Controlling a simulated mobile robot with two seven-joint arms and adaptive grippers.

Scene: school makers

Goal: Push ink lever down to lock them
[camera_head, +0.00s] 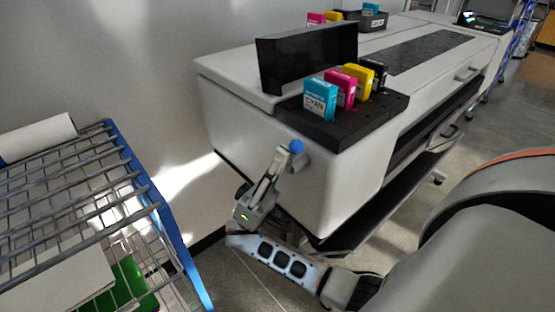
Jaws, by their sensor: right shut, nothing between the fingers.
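The large grey printer (235,110) stands against the wall. On its near end is a black ink bay (340,132) holding upright cyan (319,98), magenta (341,90), yellow (358,82) and black (376,74) cartridges. A black cover panel (300,60) stands raised behind them. A blue ball knob (296,146) shows at the printer's near end face, below the bay; I take it for the ink lever's end. My right gripper (280,158) is shut and empty, just left of and below the knob. I cannot tell whether they touch. My left gripper is out of view.
A wire rack with a blue frame (165,215) stands at the left, with a white roll (38,138) on it. More cartridges (317,18) sit at the printer's far side. Bare floor shows between rack and printer.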

